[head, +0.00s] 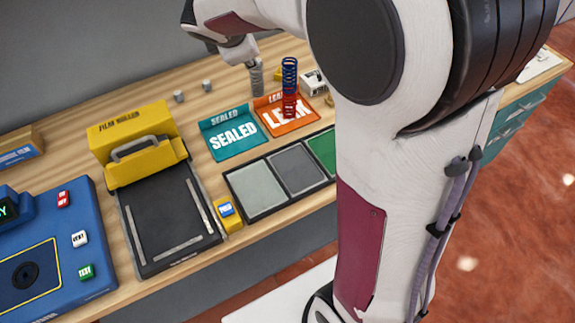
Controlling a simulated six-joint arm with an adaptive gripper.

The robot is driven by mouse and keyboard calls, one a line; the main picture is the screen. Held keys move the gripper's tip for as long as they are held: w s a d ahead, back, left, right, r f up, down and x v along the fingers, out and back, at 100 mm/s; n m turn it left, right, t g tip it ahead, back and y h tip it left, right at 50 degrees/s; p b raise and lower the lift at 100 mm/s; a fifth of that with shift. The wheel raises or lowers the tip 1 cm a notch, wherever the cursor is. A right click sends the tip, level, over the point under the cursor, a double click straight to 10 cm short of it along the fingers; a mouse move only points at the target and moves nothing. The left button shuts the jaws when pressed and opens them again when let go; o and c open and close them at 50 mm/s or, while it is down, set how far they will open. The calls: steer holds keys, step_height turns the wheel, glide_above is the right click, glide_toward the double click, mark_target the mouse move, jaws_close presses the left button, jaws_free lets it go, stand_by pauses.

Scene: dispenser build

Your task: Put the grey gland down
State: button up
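The lower end of my arm reaches in at the top, over the back of the bench. I cannot make out my gripper's fingertips or what they hold. A grey ribbed piece (256,76) shows just below the white end part of my arm, behind the trays. I cannot tell whether it is held or standing. Two small grey pieces stand on the wood at the back, one on the left (179,96) and one on the right (206,85). I cannot tell which grey piece is the gland.
A teal SEALED tray (222,145) and an orange LEAK tray (272,127) lie mid-bench; a blue-and-red coil (290,85) stands at the latter. A black compartment tray (257,207) lies in front. A yellow-black machine (165,220) and blue tester (85,220) stand left. My arm hides the right.

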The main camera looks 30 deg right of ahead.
steer(key=s+a+r+m+g+y, duration=0.1)
steer(key=s+r+m+y, duration=0.15)
steer(key=s+m, duration=1.05)
steer(key=s+a+f+m+y, duration=0.1)
steer(key=s+a, duration=0.2)
steer(key=s, duration=0.6)
steer(key=s+a+f+m+y, duration=0.1)
steer(key=s+a, duration=0.3)
steer(key=s, duration=0.5)
steer(key=shift+s+f+m+g, duration=0.3)
steer(key=shift+s+m, duration=0.05)
steer(key=shift+m, duration=0.25)
steer(key=shift+o, duration=0.6)
steer(key=shift+y, duration=0.25)
steer(key=shift+w+r, duration=0.1)
steer(key=shift+w, duration=0.05)
